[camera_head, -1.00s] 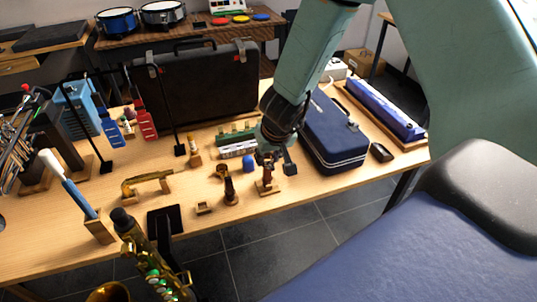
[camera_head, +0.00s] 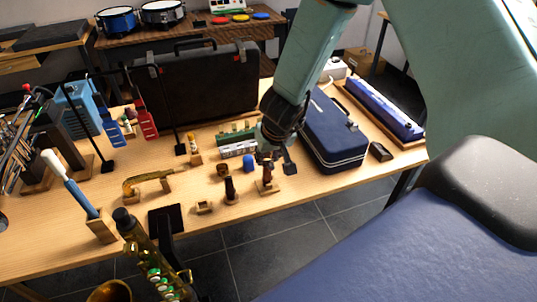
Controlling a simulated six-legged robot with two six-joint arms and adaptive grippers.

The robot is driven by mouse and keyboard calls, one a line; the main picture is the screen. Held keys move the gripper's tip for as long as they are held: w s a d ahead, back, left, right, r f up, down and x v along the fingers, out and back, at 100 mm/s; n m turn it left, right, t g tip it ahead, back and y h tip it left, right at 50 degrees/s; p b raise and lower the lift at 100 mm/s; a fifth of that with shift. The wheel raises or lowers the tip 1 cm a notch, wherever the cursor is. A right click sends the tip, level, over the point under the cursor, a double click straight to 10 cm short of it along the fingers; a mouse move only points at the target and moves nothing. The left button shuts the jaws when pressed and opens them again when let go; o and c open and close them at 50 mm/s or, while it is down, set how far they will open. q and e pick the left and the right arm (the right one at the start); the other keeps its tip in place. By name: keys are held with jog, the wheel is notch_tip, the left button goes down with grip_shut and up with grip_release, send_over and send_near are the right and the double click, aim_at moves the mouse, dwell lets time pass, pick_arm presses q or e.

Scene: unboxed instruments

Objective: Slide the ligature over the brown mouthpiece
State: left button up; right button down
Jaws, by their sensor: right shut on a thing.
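My right gripper (camera_head: 275,160) comes down from the top right and is shut over a stand at the front of the table. The ligature between its fingers is small and mostly hidden by them. Just below the fingers a brown mouthpiece (camera_head: 267,175) stands upright on a small wooden base. I cannot tell whether the ligature is around its tip or just above it. A second dark brown piece (camera_head: 230,188) stands upright on a wooden base to the left. My left gripper is out of view.
A blue case (camera_head: 332,135) stands close to the right of my gripper, with a small dark object (camera_head: 380,151) beyond it. A blue cap (camera_head: 249,163) and a brown ring-like piece (camera_head: 222,170) sit to the left. A large black case (camera_head: 195,95) stands behind. A saxophone (camera_head: 150,255) is in front.

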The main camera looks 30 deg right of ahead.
aim_at(268, 172)
jog(key=shift+f+b, duration=2.4)
jog(key=shift+f, duration=0.65)
dwell(1.4)
dwell(0.4)
jog(key=c, duration=0.9)
grip_release()
jog(key=shift+r, duration=0.1)
jog(key=shift+c, duration=0.3)
jog(key=shift+p+v, duration=2.5)
jog(key=shift+v, duration=0.45)
